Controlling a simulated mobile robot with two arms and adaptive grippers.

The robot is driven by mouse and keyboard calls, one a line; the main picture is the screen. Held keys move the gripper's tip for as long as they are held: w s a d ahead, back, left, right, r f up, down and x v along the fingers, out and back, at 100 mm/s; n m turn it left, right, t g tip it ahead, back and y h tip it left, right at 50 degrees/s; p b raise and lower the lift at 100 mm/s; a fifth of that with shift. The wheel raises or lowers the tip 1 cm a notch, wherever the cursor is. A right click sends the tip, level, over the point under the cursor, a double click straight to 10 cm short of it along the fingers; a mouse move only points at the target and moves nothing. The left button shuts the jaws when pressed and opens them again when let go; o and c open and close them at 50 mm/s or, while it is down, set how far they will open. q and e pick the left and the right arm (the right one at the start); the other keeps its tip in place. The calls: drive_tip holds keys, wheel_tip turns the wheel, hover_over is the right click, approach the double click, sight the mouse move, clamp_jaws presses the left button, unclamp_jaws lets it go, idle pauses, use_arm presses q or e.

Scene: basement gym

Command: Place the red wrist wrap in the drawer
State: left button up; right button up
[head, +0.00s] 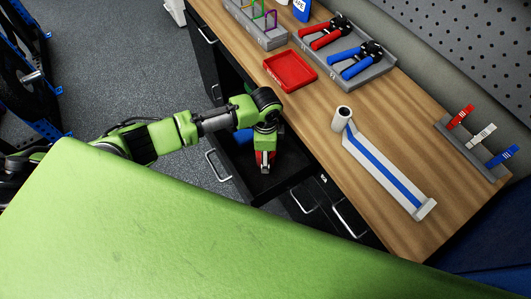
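The open drawer (262,189) sticks out from the dark cabinet under the wooden bench, and its black inside shows. My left gripper (265,163) points down into the drawer's opening. The red wrist wrap (259,157) shows as a small red patch at its fingers, which look shut on it. The fingers and arm hide most of the wrap, and I cannot tell whether it touches the drawer floor. A blue item (243,136) shows in the drawer behind the gripper, partly hidden by my arm. My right gripper is not in view.
On the bench (335,162) stand an empty red tray (291,69), a grey holder (372,73) with red and blue hand grips, a partly unrolled white-and-blue strip (384,165), and a rack (472,147) of coloured clips. Closed drawers with metal handles (350,219) flank the open one.

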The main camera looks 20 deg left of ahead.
use_arm(q)
wheel_tip(320, 180, up, 12)
drive_tip(key=b, duration=0.1)
idle(0.6)
